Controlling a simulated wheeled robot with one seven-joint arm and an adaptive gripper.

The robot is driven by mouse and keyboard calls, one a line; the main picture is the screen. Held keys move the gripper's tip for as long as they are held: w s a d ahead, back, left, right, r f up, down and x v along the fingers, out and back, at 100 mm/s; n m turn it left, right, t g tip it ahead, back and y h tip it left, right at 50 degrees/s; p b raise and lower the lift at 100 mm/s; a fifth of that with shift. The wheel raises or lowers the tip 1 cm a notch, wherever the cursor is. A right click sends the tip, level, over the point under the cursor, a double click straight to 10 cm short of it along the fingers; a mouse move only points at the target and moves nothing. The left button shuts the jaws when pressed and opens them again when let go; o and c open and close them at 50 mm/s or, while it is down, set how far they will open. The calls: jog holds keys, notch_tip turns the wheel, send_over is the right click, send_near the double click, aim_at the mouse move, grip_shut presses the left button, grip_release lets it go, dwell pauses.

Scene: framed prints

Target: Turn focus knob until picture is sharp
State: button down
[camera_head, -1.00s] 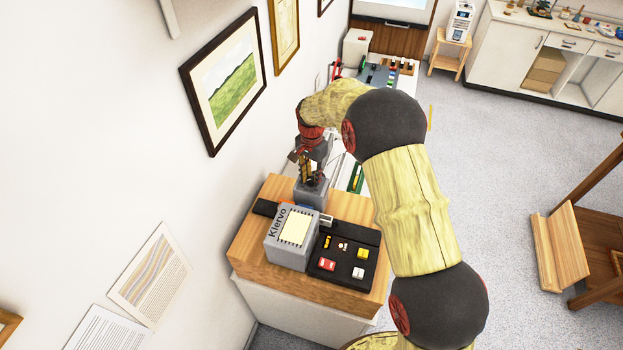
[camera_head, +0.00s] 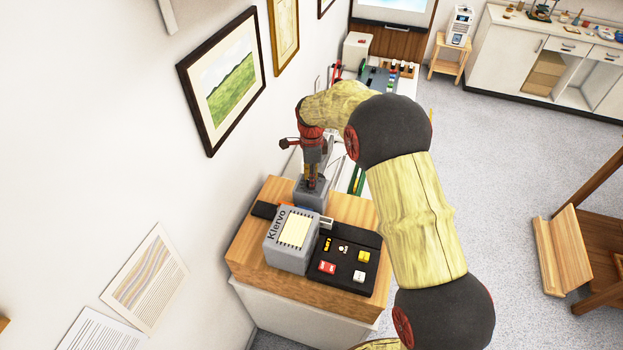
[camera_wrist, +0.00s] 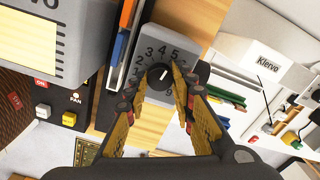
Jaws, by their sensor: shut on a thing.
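The focus knob (camera_wrist: 161,75) is a small black round knob with a white pointer line, on a grey box (camera_wrist: 150,50) whose face is numbered in a ring around it. My gripper (camera_wrist: 176,80) has its yellow fingers shut on the knob, partly covering the dial. In the head view my gripper (camera_head: 312,172) points down at the grey box (camera_head: 308,194), which stands on a wooden top; the knob is hidden there. A pale blue-white screen (camera_head: 400,7) is cut by the top edge; I cannot tell how sharp its picture is.
A grey Klervo box (camera_head: 290,262) and a black button panel (camera_head: 347,255) stand close in front on the wooden top (camera_head: 250,245). The wall with framed prints (camera_head: 222,82) is close on the left. Open floor (camera_head: 510,150) lies to the right.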

jog(key=shift+m, duration=0.5)
jog(key=c, duration=1.5)
grip_release()
notch_tip(320, 180, up, 12)
